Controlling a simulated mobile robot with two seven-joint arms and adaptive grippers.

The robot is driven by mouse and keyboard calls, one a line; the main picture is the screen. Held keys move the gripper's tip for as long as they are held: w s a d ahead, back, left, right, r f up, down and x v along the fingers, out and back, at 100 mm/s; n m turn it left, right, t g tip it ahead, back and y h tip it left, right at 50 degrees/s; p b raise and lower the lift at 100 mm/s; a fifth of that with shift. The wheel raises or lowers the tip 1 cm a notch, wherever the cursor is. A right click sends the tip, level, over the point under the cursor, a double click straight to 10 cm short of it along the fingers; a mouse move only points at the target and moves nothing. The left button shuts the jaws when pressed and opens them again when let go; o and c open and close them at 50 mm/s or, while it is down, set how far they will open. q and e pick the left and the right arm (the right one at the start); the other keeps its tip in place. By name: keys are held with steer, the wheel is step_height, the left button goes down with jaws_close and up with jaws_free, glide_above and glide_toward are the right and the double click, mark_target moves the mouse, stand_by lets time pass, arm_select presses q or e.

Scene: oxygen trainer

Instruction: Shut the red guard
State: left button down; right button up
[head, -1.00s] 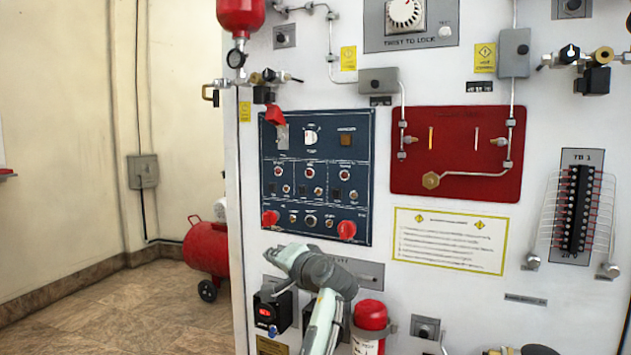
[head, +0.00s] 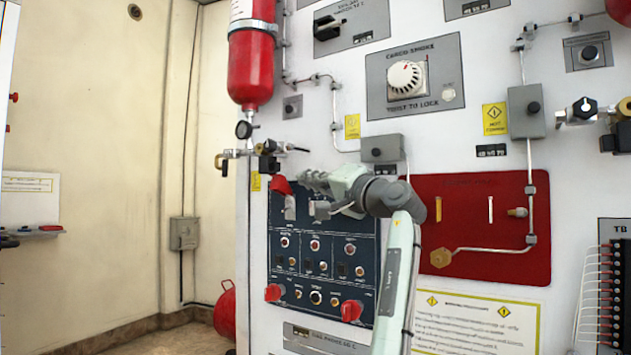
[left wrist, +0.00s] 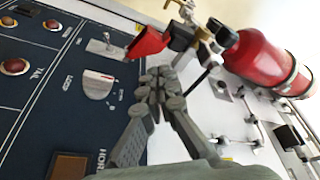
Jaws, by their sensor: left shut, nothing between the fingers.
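The red guard (head: 281,186) sits at the top left corner of the dark blue panel (head: 287,262). It stands tilted up off the panel, above a silver switch plate (head: 290,208). In the left wrist view the red guard (left wrist: 147,42) sticks up beside the silver plate and toggle (left wrist: 105,46). My left gripper (head: 308,180) is just right of the guard, in front of the panel's top. In the left wrist view its fingertips (left wrist: 160,82) are together and empty, with a gap in the picture between them and the guard. My right gripper is in neither view.
A red bottle (head: 251,65) with a gauge and valve (head: 268,163) is mounted above the guard. A red plate (head: 480,225) lies right of my arm.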

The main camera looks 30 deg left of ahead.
mark_target(292, 176)
arm_select(q)
steer(key=x, duration=0.5)
steer(key=shift+w+a+p, duration=0.1)
steer(key=shift+p, duration=0.2)
steer(key=shift+w+a, duration=0.15)
steer(key=shift+a, duration=0.15)
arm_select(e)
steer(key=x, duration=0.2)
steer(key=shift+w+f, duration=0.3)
arm_select(q)
steer(key=shift+f, duration=0.1)
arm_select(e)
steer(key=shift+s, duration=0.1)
